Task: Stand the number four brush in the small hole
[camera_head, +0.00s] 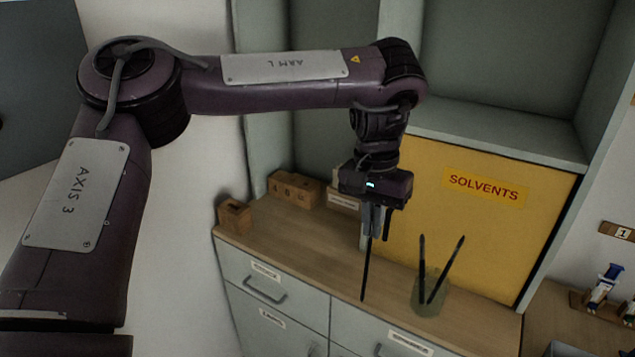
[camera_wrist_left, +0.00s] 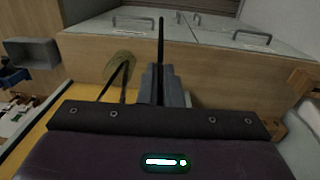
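My left gripper (camera_head: 373,222) is shut on a thin dark brush (camera_head: 366,268), which points down, almost upright, above the wooden counter. In the left wrist view the brush (camera_wrist_left: 161,45) sticks out from between the grey fingers (camera_wrist_left: 163,85). No number is readable on it. A wooden block with marks on its front (camera_head: 294,188) stands at the back of the counter, left of the gripper. A smaller wooden block (camera_head: 235,216) with a dark opening stands at the counter's left end. I cannot make out which hole is the small one. The right gripper is not in view.
A greenish cup (camera_head: 431,298) with two dark brushes leaning apart stands right of the held brush. A yellow SOLVENTS panel (camera_head: 480,220) is behind it. A pale labelled piece (camera_head: 343,200) is beside the marked block. Counter between blocks and cup is mostly clear.

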